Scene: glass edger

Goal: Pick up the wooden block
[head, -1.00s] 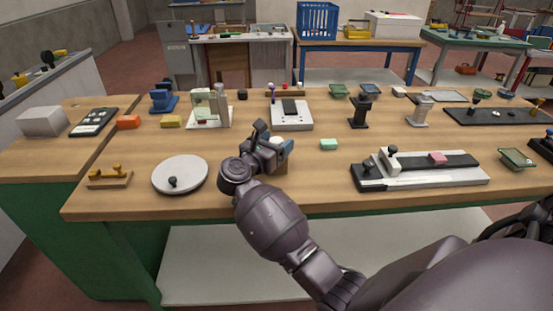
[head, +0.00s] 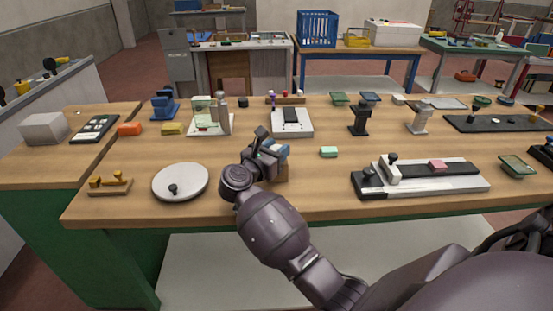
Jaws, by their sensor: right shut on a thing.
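My right gripper (head: 272,152) is low over the front middle of the wooden workbench (head: 330,195), its arm reaching in from the lower right. It is shut on the wooden block (head: 283,172), of which only a small brown part shows below and beside the jaws. The gripper and wrist hide the rest of the block, and I cannot tell whether it touches the bench top. A blue and whitish part shows at the jaws; what it belongs to is unclear. My left gripper is not in view.
A round white disc (head: 181,183) lies left of the gripper. A mint-green block (head: 328,152) and a long black-and-white fixture (head: 420,174) lie to the right. A white device (head: 292,123) stands behind. The bench front between disc and fixture is mostly clear.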

